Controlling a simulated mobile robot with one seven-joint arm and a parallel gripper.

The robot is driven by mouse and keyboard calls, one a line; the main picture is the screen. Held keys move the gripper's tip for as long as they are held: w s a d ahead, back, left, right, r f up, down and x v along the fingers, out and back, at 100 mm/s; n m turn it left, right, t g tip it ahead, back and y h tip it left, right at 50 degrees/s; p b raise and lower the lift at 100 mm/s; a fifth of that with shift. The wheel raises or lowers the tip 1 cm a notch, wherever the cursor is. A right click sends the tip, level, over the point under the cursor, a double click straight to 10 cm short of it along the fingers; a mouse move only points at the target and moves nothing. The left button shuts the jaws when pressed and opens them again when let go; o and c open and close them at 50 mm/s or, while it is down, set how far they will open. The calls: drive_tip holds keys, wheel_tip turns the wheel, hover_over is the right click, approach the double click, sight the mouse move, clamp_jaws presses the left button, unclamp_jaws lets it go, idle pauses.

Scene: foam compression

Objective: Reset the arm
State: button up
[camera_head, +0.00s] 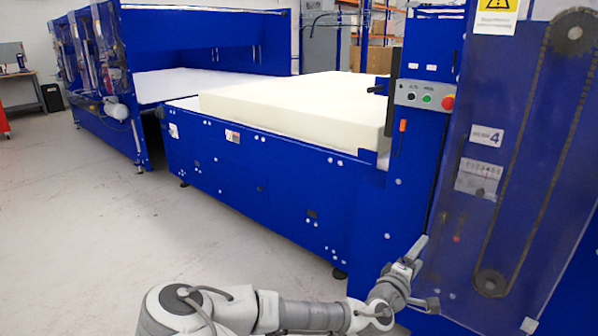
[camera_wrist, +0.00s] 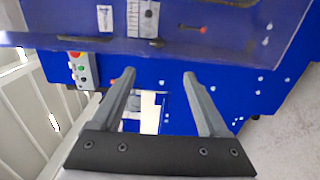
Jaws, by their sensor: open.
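My arm reaches from the bottom of the head view toward the right. My gripper (camera_head: 425,272) is in front of the blue machine's side, low and beneath the control panel (camera_head: 424,95). In the wrist view my gripper (camera_wrist: 160,88) shows two grey fingers spread wide apart, with nothing between them. The blue machine (camera_wrist: 150,72) stands beyond the fingers. The control panel with its red, green and dark buttons also shows at the left of the wrist view (camera_wrist: 79,68).
A thick cream foam block (camera_head: 290,100) lies on the blue machine bed (camera_head: 270,185). A clear guard with a chain (camera_head: 520,150) is at the right, close to my gripper. More blue machinery (camera_head: 100,85) stands at the back left. The grey floor (camera_head: 80,230) at the left is clear.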

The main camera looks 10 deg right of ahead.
drive_tip(key=s+a+f+m+g+y, duration=0.2)
drive_tip(key=s+f+m+g+y, duration=0.35)
drive_tip(key=f, duration=0.55)
drive_tip(key=s+a+r+m+g+y, duration=0.1)
drive_tip(key=s+a+r+m+y, duration=0.15)
drive_tip(key=a, duration=0.45)
drive_tip(key=s+a+r+m+g+y, duration=0.1)
drive_tip(key=a+y, duration=0.3)
drive_tip(key=a, duration=0.3)
drive_tip(key=s+a+r+n+t+y, duration=0.1)
drive_tip(key=s+a+r, duration=0.3)
drive_tip(key=s+r, duration=0.45)
drive_tip(key=s+a+r+t+y, duration=0.1)
drive_tip(key=s+a+r, duration=0.4)
drive_tip(key=r, duration=0.7)
wheel_tip(320, 180, up, 18)
drive_tip(key=s+d+p, duration=0.1)
drive_tip(key=p, duration=1.6)
drive_tip(key=shift+s+d+p, duration=0.25)
drive_tip(key=shift+s+p, duration=0.1)
drive_tip(key=shift+p, duration=0.05)
